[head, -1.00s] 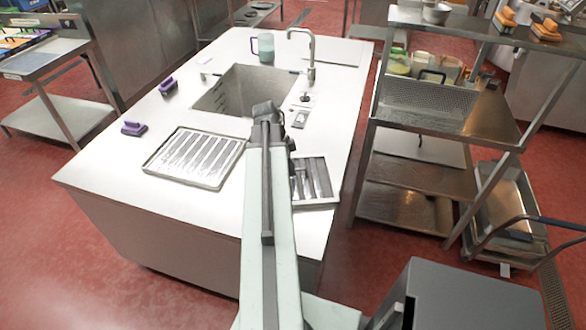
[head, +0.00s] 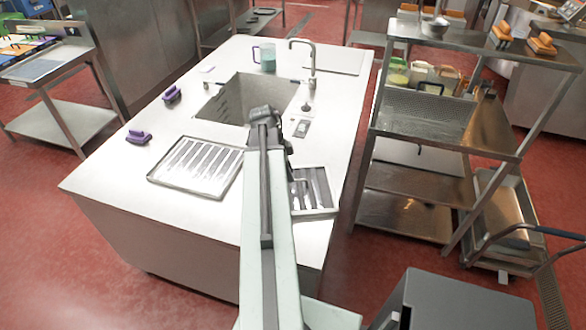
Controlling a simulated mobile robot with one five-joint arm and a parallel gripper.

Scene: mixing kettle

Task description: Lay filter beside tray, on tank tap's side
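A flat metal slatted panel with a raised frame (head: 197,166) lies on the white counter left of my arm. A second, smaller slatted metal piece with darker slots (head: 314,190) lies to its right, partly hidden by my arm. I cannot tell for certain which is the filter and which the tray. A sunken basin (head: 232,99) lies beyond them, with a tall tap (head: 312,66) at its right far side. My gripper (head: 265,114) is over the basin's near edge, seen from behind. Its fingertips are hidden, and no held object shows.
Two purple-handled tools (head: 138,137) (head: 171,95) sit along the counter's left side. A teal jug (head: 265,57) stands behind the basin. A small grey item (head: 302,128) lies right of my gripper. A steel shelf rack (head: 432,110) stands right of the counter. The counter's front left is bare.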

